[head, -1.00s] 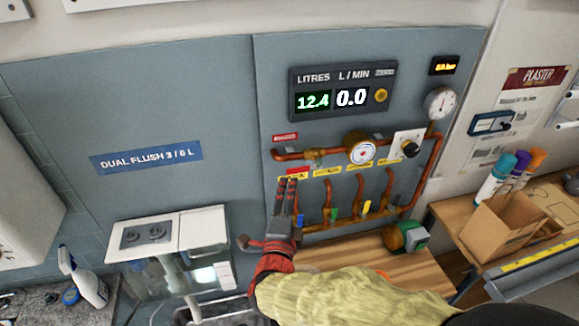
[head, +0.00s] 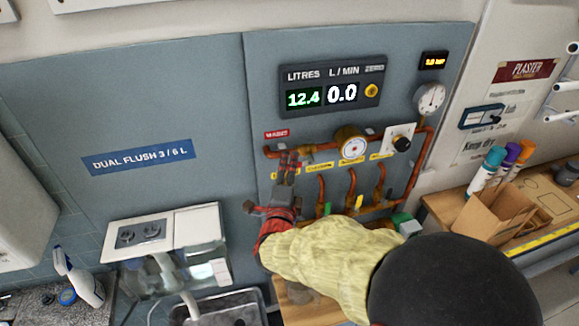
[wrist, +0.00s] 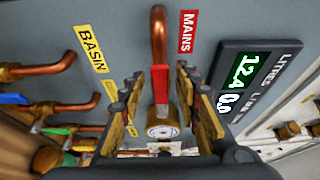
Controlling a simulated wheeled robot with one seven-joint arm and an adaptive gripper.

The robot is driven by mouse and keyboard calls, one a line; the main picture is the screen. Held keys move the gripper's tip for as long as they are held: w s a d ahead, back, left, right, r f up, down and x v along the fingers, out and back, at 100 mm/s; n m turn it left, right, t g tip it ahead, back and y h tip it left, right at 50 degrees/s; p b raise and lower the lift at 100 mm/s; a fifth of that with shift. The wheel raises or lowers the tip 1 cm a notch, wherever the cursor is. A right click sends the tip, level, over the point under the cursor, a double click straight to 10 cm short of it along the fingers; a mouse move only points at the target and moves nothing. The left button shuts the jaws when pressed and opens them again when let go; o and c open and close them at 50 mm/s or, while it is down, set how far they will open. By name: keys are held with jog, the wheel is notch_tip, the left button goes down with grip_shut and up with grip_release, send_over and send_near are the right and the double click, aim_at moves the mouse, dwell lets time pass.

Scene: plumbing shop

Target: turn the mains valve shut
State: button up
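The mains valve shows in the wrist view as a red lever (wrist: 160,84) on the copper pipe, beside the red MAINS label (wrist: 187,31). My gripper (wrist: 160,100) is open, with one finger on each side of the lever and a gap visible on both sides. In the head view my gripper (head: 288,157) reaches up to the upper copper pipe, just below the MAINS label (head: 277,134). The fingers hide the valve there. The display (head: 332,88) reads 12.4 litres and 0.0 L/min.
A round brass meter (head: 352,145) sits on the pipe right of my gripper. Branch pipes with coloured levers and yellow labels run below. A pressure gauge (head: 430,98) is at upper right. A cistern (head: 165,235) stands at lower left, and a cardboard box (head: 494,214) on the right bench.

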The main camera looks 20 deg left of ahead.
jog(key=shift+c, duration=0.6)
grip_shut()
